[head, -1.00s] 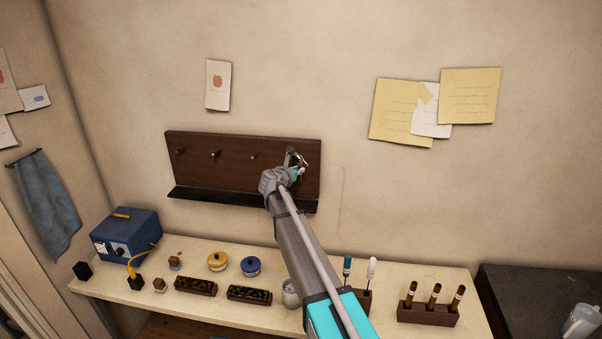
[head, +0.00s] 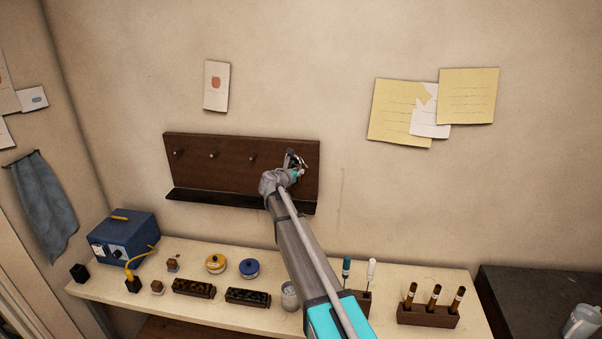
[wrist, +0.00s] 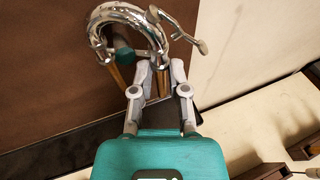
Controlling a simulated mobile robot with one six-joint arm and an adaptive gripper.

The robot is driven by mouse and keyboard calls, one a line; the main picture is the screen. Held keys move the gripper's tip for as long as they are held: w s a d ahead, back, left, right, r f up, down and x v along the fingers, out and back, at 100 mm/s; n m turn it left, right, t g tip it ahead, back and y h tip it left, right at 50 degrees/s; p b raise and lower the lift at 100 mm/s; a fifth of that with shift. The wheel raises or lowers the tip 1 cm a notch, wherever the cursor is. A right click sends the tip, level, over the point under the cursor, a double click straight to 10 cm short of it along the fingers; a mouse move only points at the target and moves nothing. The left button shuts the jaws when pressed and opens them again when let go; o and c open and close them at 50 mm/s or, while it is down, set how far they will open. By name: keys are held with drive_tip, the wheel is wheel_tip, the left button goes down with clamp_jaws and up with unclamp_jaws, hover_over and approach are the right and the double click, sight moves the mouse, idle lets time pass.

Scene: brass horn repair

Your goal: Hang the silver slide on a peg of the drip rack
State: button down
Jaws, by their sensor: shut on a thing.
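The silver slide (wrist: 143,14) shows in the wrist view as a shiny curved bow with brass-coloured legs pointing down and a small lever at its right. My gripper (wrist: 158,66) is shut on it. In the head view the slide (head: 297,158) is in front of the right end of the dark wooden drip rack (head: 225,180), partly hidden by my gripper (head: 291,172). Three pegs show free, at the left (head: 179,152), middle (head: 213,155) and right (head: 252,158). A rounded end shows inside the bow; I cannot tell whether the slide rests on a peg.
A black ledge (head: 220,200) runs along the rack's bottom. Below, the bench (head: 215,320) holds a blue box (head: 123,237), yellow (head: 215,263) and blue (head: 250,268) tins, and a wooden block with brown-handled tools (head: 428,315).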

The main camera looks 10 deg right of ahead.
drive_tip(key=c, duration=0.5)
unclamp_jaws()
drive_tip(key=shift+c, duration=0.2)
